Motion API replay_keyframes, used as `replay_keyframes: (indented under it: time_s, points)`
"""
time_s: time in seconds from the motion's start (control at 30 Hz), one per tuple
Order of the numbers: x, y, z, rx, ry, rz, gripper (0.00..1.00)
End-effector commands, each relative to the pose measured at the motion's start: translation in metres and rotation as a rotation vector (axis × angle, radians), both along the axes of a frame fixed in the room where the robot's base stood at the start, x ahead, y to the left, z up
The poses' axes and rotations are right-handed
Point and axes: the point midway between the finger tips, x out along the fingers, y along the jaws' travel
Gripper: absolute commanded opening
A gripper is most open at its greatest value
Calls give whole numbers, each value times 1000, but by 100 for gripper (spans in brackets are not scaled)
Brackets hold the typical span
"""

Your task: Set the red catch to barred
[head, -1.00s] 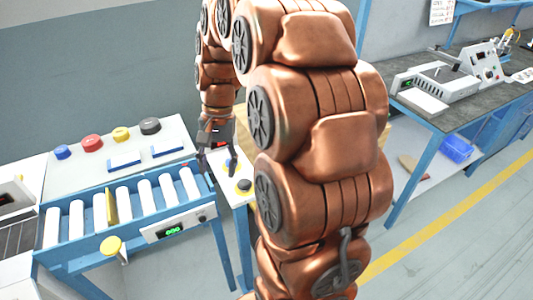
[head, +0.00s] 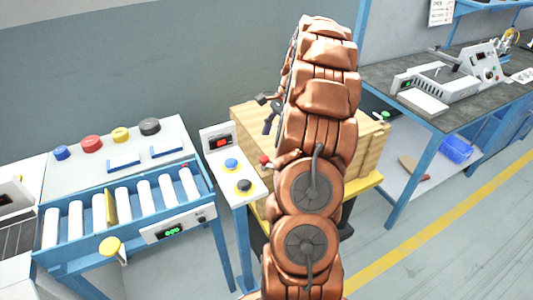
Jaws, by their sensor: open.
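A small red knob (head: 264,160) shows at the left front of the wooden crate (head: 370,150), just left of my arm. It may be the red catch, but it is too small to tell its setting. A short copper-coloured piece lies beside it, partly against my arm. My arm hides the middle of the crate.
A small stand (head: 245,203) with a red display, a blue button (head: 232,165) and a black knob (head: 243,186) is left of the crate. A roller conveyor (head: 84,238) and a button console (head: 55,180) stand further left. A workbench (head: 450,110) is at right.

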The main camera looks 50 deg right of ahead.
Motion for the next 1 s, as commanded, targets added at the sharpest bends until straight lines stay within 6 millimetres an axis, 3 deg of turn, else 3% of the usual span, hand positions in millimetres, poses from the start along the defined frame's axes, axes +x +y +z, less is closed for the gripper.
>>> replay_keyframes:
  time_s: [0.6, 1.0]
  points:
    - [4, 27, -61, 2, 1, 4, 58]
    - [6, 28, -67, -2, -2, 2, 58]
